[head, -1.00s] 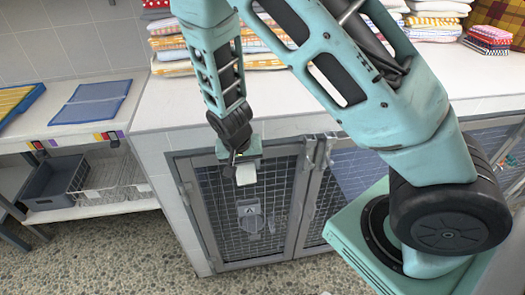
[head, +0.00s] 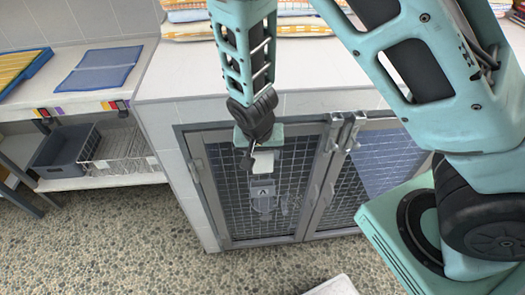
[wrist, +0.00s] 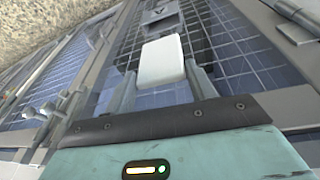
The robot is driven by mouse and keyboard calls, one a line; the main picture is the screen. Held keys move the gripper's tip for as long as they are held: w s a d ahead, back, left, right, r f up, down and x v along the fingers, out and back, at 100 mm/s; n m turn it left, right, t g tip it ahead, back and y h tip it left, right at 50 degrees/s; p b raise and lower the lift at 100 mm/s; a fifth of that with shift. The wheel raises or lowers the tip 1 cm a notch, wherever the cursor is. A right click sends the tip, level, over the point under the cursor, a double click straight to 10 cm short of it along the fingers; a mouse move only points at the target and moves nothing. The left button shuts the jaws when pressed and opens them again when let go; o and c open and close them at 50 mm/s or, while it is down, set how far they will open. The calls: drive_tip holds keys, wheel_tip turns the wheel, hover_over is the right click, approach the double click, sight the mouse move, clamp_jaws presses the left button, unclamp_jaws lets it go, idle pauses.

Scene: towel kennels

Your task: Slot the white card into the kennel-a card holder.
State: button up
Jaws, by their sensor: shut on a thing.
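The white card (head: 263,163) is held in my gripper (head: 261,150), which points down in front of the left mesh kennel door. It also shows in the wrist view as a white block (wrist: 162,60) between my two fingers (wrist: 161,70). The kennel-a card holder (head: 263,197), grey with a letter A plate, is on that door just below the card in the head view. The holder's A plate (wrist: 160,14) shows beyond the card in the wrist view. The card looks apart from the holder; its exact depth from the door I cannot tell.
A second mesh door (head: 380,165) with latches (head: 346,130) is at the right. Folded towels (head: 190,31) lie on the white counter (head: 185,75). A grey bin (head: 62,150) and a wire basket (head: 127,152) sit on the left shelf.

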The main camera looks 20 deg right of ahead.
sight(262, 162)
drive_tip(key=shift+f+b, duration=1.45)
drive_tip(key=shift+f, duration=0.65)
drive_tip(key=shift+a+f, duration=0.1)
drive_tip(key=shift+f, duration=0.1)
idle(0.4)
drive_tip(key=shift+f+b, duration=1.8)
drive_tip(key=shift+f, duration=0.9)
idle(0.3)
drive_tip(key=o, duration=1)
drive_tip(key=p+v, duration=0.1)
drive_tip(key=v, duration=0.4)
drive_tip(key=p+v, duration=0.1)
drive_tip(key=v, duration=0.5)
drive_tip(key=p+v, duration=0.2)
drive_tip(key=v, duration=0.4)
drive_tip(key=shift+s+d+r, duration=0.1)
drive_tip(key=shift+d+r, duration=0.1)
drive_tip(key=shift+r, duration=0.05)
